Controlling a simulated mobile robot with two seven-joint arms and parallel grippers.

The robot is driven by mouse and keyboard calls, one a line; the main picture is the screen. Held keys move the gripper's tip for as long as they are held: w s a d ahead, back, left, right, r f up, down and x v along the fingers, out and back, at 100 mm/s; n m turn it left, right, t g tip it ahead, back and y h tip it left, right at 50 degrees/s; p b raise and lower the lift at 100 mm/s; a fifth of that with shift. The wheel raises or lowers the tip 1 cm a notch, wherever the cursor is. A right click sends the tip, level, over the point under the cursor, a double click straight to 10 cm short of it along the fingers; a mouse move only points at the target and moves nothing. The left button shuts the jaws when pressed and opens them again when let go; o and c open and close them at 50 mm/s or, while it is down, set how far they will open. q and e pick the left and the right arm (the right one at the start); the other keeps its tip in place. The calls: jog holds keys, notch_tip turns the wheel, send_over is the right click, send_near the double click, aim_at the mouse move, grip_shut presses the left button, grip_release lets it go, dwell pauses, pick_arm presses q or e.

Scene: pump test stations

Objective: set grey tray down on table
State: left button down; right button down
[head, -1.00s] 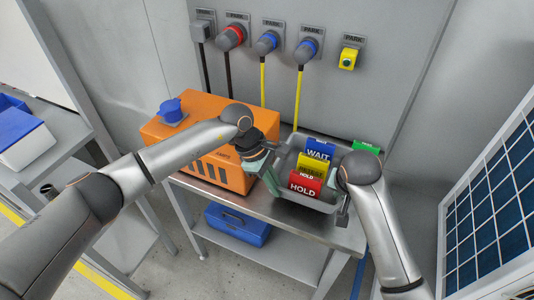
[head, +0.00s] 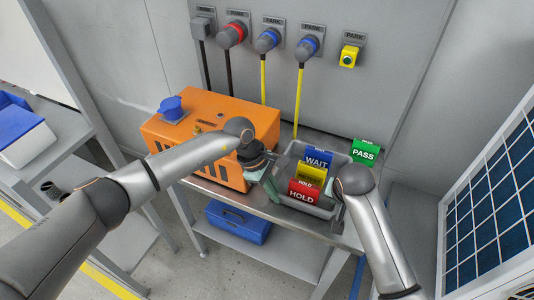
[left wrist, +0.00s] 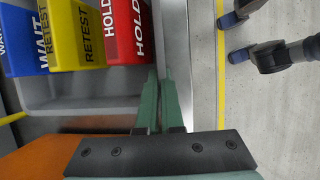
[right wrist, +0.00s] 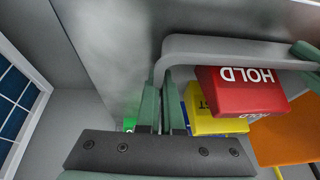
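The grey tray (head: 312,209) is at the right end of the metal table (head: 322,230), holding blue WAIT (head: 317,158), yellow RETEST (head: 310,174) and red HOLD (head: 303,191) signs. My left gripper (head: 271,188) is at its left side; in the left wrist view its fingers (left wrist: 158,92) pinch the tray wall (left wrist: 80,95). My right gripper (head: 338,208) is at its right side; in the right wrist view its fingers (right wrist: 158,88) close on the tray rim (right wrist: 225,48). The tray looks level. Whether its underside touches the table cannot be told.
An orange pump unit (head: 215,115) stands on the table just left of the tray. A green PASS sign (head: 365,152) stands behind the tray at right. A blue toolbox (head: 238,222) is on the lower shelf. Cables hang from the wall behind.

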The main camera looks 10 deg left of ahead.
pick_arm(q)
jog(key=c, duration=1.5)
grip_release()
jog(key=shift+f, duration=0.15)
pick_arm(e)
jog(key=c, duration=1.5)
grip_release()
jog(key=shift+f, duration=0.15)
pick_arm(q)
jog(key=o, duration=0.4)
pick_arm(e)
jog(key=o, duration=0.4)
